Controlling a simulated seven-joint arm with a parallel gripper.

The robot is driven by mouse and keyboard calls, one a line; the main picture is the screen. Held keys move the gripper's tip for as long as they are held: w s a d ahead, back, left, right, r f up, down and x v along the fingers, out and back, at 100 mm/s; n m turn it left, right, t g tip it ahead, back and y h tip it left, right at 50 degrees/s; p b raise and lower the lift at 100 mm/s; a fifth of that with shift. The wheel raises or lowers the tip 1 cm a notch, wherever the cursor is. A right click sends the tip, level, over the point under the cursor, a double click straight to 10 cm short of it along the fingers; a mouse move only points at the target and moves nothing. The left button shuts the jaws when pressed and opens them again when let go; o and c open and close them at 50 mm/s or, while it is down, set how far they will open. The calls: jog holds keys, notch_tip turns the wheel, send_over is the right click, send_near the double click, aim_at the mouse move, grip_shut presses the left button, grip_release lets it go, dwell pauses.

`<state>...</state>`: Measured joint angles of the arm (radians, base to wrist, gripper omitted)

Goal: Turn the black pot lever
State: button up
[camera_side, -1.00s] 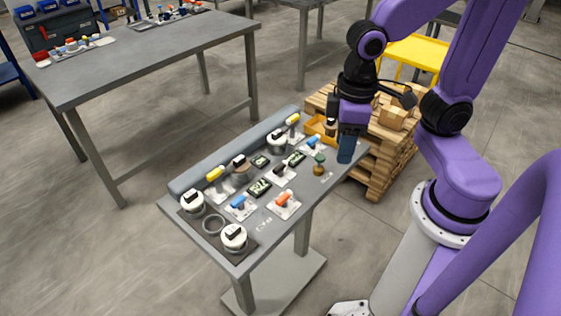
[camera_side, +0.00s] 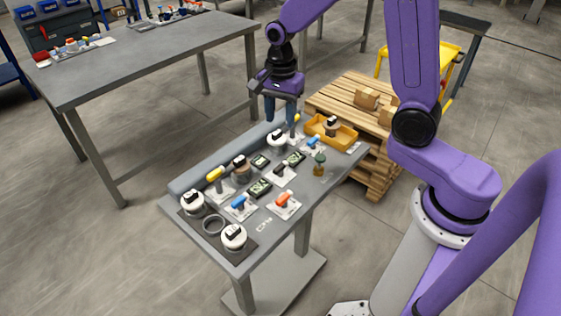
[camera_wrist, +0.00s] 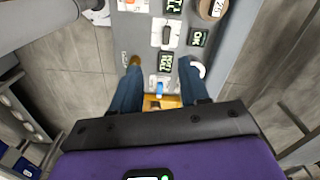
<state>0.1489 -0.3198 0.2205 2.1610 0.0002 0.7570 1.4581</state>
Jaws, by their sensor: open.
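A small black lever (camera_side: 280,171) sits on a white plate in the middle of the grey table; it also shows in the wrist view (camera_wrist: 166,35), ahead of my fingertips. White round pots with black handles stand at the near end (camera_side: 233,237) and near the far back edge (camera_side: 277,140). I cannot tell for sure which one the task names.
Blue levers (camera_side: 239,202), an orange lever (camera_side: 284,200), small displays (camera_side: 258,188) and a brass valve with a green top (camera_side: 319,163) crowd the grey table (camera_side: 240,262). A yellow tray (camera_side: 345,138) holds another pot at the far end. A wooden pallet stack (camera_side: 370,125) stands beyond.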

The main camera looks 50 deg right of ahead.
aim_at(281, 165)
jog(key=f+m, duration=0.1)
jog(key=f, duration=0.5)
jog(key=w+d+f+m, duration=0.1)
jog(key=f, duration=0.5)
jog(key=d+f+m, duration=0.1)
jog(key=f, duration=0.5)
jog(key=shift+w+f, duration=0.25)
jog(key=shift+w, duration=0.1)
grip_shut()
